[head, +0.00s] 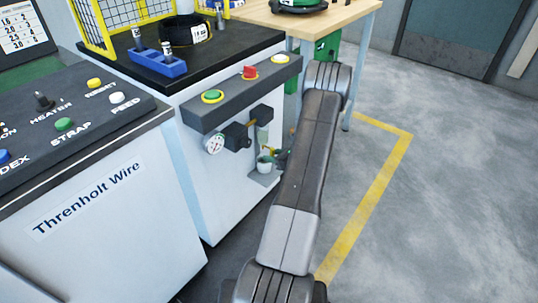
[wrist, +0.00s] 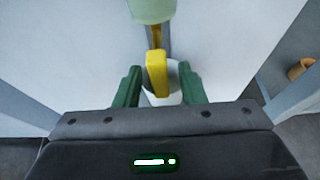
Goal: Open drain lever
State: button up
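The yellow drain lever (wrist: 157,74) hangs below a pale green bowl (wrist: 151,9) in the wrist view. My gripper (wrist: 159,76) is open, with one green finger on each side of the lever. Gaps show between the lever and both fingers, and nothing is held. In the head view the filter bowl (head: 262,134) sits under the machine's control bar, beside a round gauge (head: 214,144). The lever cannot be made out there. My gripper is mostly hidden by my arm in that view.
A white cup (wrist: 153,99) is below the lever, partly hidden by it and my fingers; it also shows in the head view (head: 265,164). The control bar (head: 242,93) with its buttons juts out above. Open floor (head: 440,190) lies to the right.

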jog(key=p+v, duration=0.2)
jog(key=v, duration=0.9)
jog(key=shift+s+d, duration=0.2)
jog(key=shift+d, duration=0.1)
jog(key=shift+r, duration=0.15)
jog(key=b+x, duration=0.3)
jog(key=x, duration=1.1)
jog(key=shift+a, duration=0.1)
